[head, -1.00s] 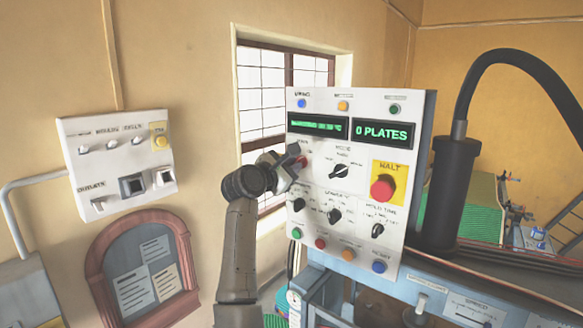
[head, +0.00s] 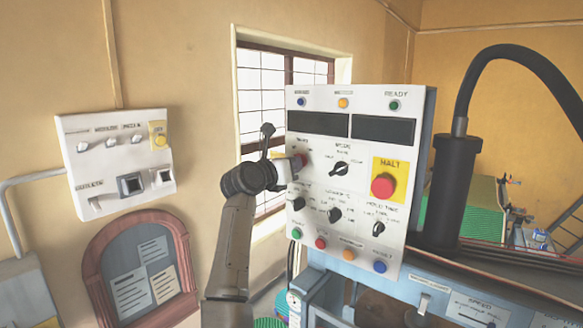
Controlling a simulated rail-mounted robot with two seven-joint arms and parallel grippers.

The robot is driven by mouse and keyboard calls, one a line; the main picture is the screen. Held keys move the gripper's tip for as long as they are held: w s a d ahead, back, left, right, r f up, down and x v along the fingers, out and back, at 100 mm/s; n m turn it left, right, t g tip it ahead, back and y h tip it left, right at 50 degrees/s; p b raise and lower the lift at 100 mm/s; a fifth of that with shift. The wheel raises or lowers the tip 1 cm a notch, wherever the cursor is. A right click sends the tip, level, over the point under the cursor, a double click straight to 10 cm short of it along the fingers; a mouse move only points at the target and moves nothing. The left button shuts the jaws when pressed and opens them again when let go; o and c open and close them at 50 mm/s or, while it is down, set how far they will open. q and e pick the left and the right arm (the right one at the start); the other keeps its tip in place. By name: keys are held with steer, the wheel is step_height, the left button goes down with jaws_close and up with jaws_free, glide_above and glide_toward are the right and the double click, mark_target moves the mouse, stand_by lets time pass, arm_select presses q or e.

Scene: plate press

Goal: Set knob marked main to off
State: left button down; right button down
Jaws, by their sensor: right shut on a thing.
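The control panel (head: 365,222) is a white upright board facing me. The knob's pointer is not clear. Both displays (head: 319,123) (head: 383,129) are dark. My left gripper is not in view.
A black mode knob (head: 340,169), a red HALT button (head: 382,186) on yellow and several smaller knobs and buttons sit close by on the panel. A second switch box (head: 118,195) hangs on the left wall. A black hose (head: 500,58) arches at right.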

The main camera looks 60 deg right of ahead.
steer(key=n, duration=0.4)
steer(key=shift+n, duration=0.3)
stand_by(0.5)
steer(key=c, duration=1.2)
jaws_free()
steer(key=shift+o, duration=0.3)
steer(key=shift+a, duration=0.1)
